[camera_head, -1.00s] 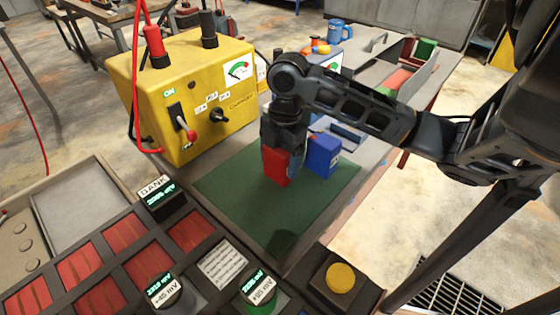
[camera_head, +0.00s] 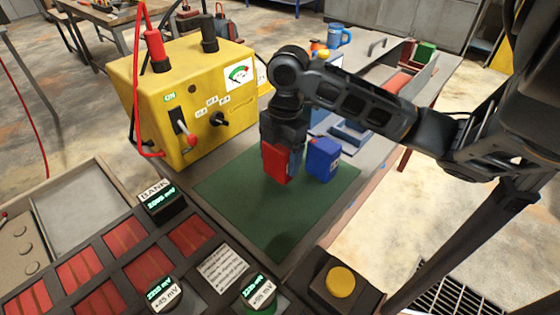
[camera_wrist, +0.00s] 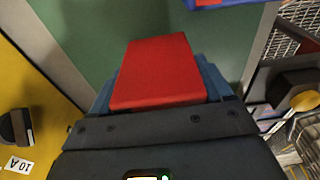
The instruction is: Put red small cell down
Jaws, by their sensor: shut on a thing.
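The red small cell (camera_head: 275,163) is held in my gripper (camera_head: 283,150), over the green mat (camera_head: 250,212). In the wrist view the red cell (camera_wrist: 160,72) sits between the blue finger pads of my gripper (camera_wrist: 160,90), which is shut on it. The cell's lower end is near the mat; I cannot tell whether it touches. A blue cell (camera_head: 323,158) stands upright on the mat just to the right of the red one, with a small gap visible between them.
A yellow charger box (camera_head: 180,95) with a switch and red and black leads stands left of the mat. A rack with several red cells (camera_head: 127,240) is at front left. A yellow button (camera_head: 340,279) is at the front. The mat's front part is bare.

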